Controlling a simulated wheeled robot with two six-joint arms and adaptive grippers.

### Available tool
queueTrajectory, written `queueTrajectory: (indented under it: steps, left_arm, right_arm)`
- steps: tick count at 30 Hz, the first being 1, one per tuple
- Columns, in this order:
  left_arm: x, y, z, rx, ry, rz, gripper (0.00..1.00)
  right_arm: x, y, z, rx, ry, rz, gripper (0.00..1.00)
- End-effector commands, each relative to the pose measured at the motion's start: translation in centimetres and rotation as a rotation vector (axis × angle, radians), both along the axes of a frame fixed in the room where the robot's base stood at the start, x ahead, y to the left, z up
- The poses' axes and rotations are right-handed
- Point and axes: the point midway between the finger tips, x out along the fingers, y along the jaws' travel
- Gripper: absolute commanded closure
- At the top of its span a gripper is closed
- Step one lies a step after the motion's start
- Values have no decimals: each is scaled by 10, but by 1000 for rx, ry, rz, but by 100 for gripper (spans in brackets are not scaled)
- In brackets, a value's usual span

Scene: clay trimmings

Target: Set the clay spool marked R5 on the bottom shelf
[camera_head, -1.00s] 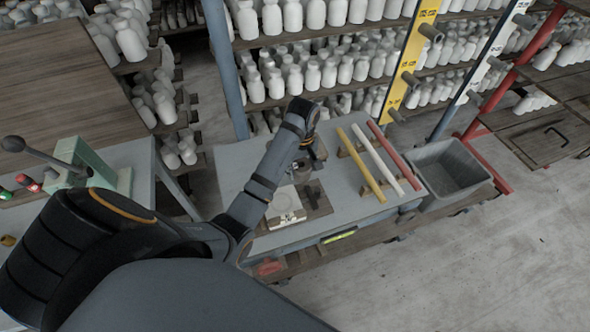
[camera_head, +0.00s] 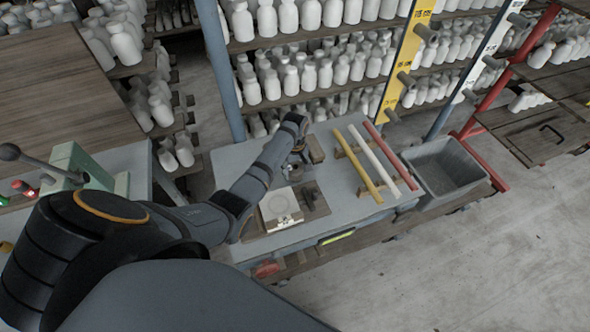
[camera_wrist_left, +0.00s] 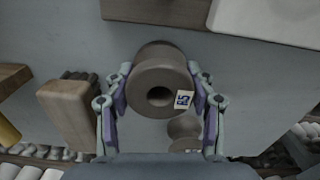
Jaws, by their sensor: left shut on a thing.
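My left gripper (camera_wrist_left: 160,84) is shut on a grey-brown clay spool (camera_wrist_left: 148,76), with one finger on each side of it. The spool has a small white tag with a blue mark that looks like R5. In the head view, my left gripper (camera_head: 296,162) is over the grey worktable (camera_head: 330,216), and the arm partly hides it and the spool. A second, smaller-looking spool (camera_wrist_left: 184,130) shows just below the held one in the left wrist view. White bottles fill the shelves (camera_head: 300,100) behind the table. My right gripper is out of view.
A white square plate on a board (camera_head: 282,205) lies near the gripper. Yellow, white and red rods (camera_head: 365,170) rest on wooden blocks. A grey bin (camera_head: 445,168) stands at right. A yellow marked post (camera_head: 408,60) rises behind. Floor at lower right is clear.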

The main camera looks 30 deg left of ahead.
Motion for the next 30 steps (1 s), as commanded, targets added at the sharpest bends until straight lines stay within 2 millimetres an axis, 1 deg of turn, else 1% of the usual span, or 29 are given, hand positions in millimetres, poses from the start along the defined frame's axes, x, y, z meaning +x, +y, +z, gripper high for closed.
queueTrajectory:
  steps: [4,5,9,18,21,23,30]
  left_arm:
    - [0,0,-3,0,0,0,86]
    - [0,0,-3,0,0,0,42]
    - [0,0,-2,0,0,0,23]
    - [0,0,-2,0,0,0,22]
    - [1,0,5,1,-3,0,22]
    - [1,0,14,0,-4,0,22]
    - [2,0,72,1,-6,1,22]
  right_arm:
    - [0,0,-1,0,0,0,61]
    - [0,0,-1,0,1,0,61]
    - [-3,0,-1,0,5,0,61]
    - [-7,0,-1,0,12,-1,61]
    - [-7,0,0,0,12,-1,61]
    - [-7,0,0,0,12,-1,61]
    - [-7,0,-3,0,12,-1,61]
